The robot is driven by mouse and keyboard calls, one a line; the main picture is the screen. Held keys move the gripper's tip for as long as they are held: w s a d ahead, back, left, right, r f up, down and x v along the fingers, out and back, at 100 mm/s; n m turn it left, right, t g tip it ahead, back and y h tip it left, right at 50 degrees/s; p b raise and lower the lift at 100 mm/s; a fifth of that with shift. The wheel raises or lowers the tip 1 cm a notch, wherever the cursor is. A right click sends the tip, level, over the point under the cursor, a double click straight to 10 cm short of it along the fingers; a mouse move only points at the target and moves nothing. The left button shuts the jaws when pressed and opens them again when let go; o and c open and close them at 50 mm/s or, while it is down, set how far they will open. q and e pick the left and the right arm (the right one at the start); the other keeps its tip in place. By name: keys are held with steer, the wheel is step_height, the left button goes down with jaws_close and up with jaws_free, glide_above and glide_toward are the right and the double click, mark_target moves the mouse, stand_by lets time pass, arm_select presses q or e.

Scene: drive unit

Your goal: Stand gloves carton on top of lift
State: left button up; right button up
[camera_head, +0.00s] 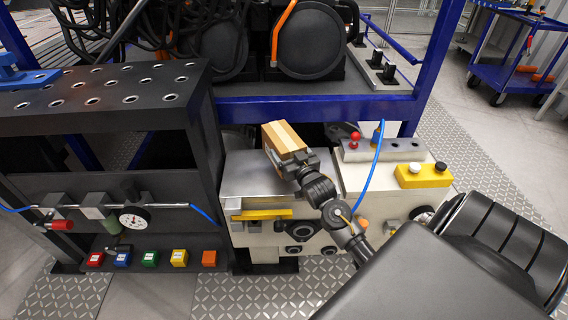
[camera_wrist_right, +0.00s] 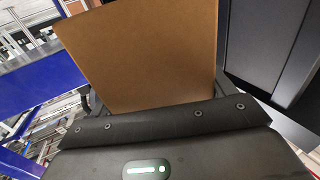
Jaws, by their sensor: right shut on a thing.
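The gloves carton, a small tan-brown box (camera_head: 283,138), is in my right gripper (camera_head: 292,163), tilted in the head view. It fills the upper middle of the right wrist view (camera_wrist_right: 150,50), with a dark finger on each side. My right gripper is shut on it. The carton shows over the back part of a pale machine block with a bare grey metal top (camera_head: 252,176), which looks like the lift. I cannot tell whether the carton touches that top. My left gripper is not in view.
A black perforated bench (camera_head: 100,95) stands left, with a gauge (camera_head: 134,218) and several coloured buttons below. A control box with a red knob (camera_head: 355,137) and a yellow button box (camera_head: 424,175) sit right of the carton. A blue frame beam (camera_head: 320,108) runs behind.

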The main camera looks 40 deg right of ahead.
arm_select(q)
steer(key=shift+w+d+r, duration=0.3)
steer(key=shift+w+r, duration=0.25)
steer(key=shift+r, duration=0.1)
arm_select(e)
steer(key=shift+w+f, duration=1.15)
steer(key=shift+f, duration=0.1)
steer(key=f, duration=0.3)
steer(key=shift+w+f+b, duration=0.1)
steer(key=shift+w+b, duration=0.1)
steer(key=shift+b, duration=0.2)
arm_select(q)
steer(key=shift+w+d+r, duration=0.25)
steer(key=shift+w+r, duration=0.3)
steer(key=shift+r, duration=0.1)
arm_select(e)
steer(key=shift+f, duration=0.15)
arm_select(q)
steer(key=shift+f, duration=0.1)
arm_select(e)
steer(key=shift+f, duration=0.1)
steer(key=o, duration=1.1)
steer(key=shift+o, duration=0.2)
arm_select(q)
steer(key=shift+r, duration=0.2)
